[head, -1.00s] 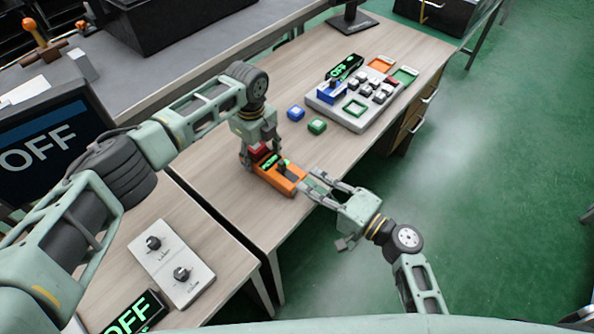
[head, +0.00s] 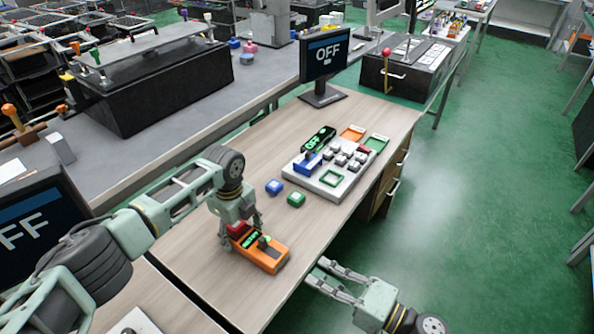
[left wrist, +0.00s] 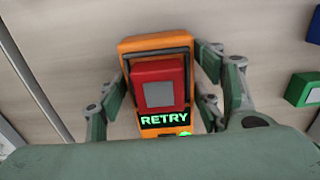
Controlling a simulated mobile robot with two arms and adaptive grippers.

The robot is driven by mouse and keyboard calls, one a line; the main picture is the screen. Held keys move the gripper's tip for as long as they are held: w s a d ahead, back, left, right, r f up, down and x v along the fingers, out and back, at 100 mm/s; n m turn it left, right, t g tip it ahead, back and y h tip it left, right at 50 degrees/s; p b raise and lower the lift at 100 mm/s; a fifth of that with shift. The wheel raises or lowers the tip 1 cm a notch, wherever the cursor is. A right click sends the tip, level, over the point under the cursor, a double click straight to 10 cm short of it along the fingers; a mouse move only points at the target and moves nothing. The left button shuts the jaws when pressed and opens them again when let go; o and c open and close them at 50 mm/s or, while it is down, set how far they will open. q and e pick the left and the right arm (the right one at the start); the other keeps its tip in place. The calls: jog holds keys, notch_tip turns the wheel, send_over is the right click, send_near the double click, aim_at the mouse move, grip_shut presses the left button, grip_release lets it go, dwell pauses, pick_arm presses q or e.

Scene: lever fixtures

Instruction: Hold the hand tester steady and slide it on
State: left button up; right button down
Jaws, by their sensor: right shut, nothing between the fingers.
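The orange hand tester (head: 268,258) lies on the wooden table near its front edge. It has a red block with a grey square face (left wrist: 158,94) at one end and a dark knob on top. In the left wrist view its small screen (left wrist: 165,119) reads RETRY in green. My left gripper (head: 240,234) is over the red-block end, its fingers against both sides of the tester; it also shows in the left wrist view (left wrist: 163,82). My right gripper (head: 318,273) is shut and empty, apart from the tester, beyond the table's front edge.
A blue block (head: 274,186) and a green block (head: 296,199) lie behind the tester. Further back is a grey panel (head: 330,180) with switches and an OFF screen. A monitor (head: 325,58) reading OFF stands at the back.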

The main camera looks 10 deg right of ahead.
pick_arm(q)
jog(key=shift+o, duration=1.4)
